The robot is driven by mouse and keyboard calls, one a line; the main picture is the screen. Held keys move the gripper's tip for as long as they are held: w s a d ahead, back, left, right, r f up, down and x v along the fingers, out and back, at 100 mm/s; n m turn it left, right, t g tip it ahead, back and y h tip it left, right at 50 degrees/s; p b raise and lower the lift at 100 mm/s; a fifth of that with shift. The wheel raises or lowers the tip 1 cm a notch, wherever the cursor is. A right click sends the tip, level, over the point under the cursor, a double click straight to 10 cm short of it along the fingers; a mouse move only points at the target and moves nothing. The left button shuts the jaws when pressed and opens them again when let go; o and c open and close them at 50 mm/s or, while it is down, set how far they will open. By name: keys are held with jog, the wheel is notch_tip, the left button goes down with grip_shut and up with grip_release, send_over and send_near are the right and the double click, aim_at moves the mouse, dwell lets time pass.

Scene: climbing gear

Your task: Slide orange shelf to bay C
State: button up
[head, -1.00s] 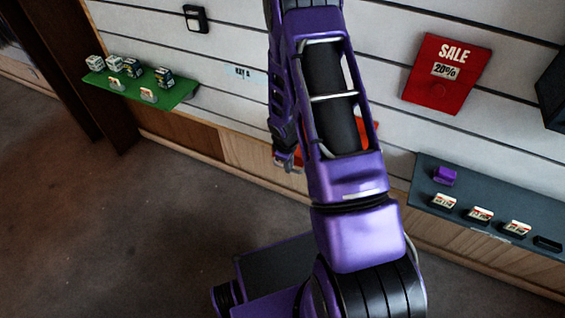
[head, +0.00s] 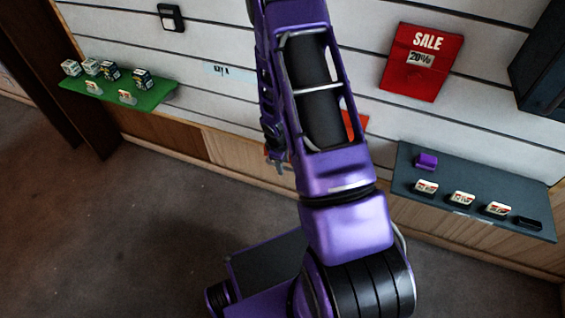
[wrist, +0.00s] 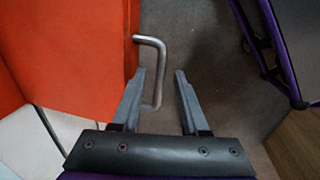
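The orange shelf (head: 356,126) is mostly hidden behind my arm in the head view, with orange showing on both sides of it. In the wrist view the orange shelf (wrist: 75,50) fills the upper left. A bent metal handle (wrist: 161,65) stands out from its right edge. My gripper (wrist: 162,75) is open, with its fingertips on either side of the handle's bar. The bar lies nearer the left finger; I cannot tell whether they touch. In the head view the gripper is a small grey shape beside the arm, partly hidden.
A green shelf (head: 150,98) with small boxes is on the slatted wall at left. A dark grey shelf (head: 480,180) with a purple item and several small boxes is at right. A red sale sign (head: 421,62) hangs above. A small label strip (head: 228,71) is left of my arm.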

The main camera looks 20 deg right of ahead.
notch_tip(320, 180, up, 17)
jog(key=s+a+p, duration=0.2)
jog(key=p, duration=0.2)
jog(key=shift+s+a, duration=0.1)
dwell(0.6)
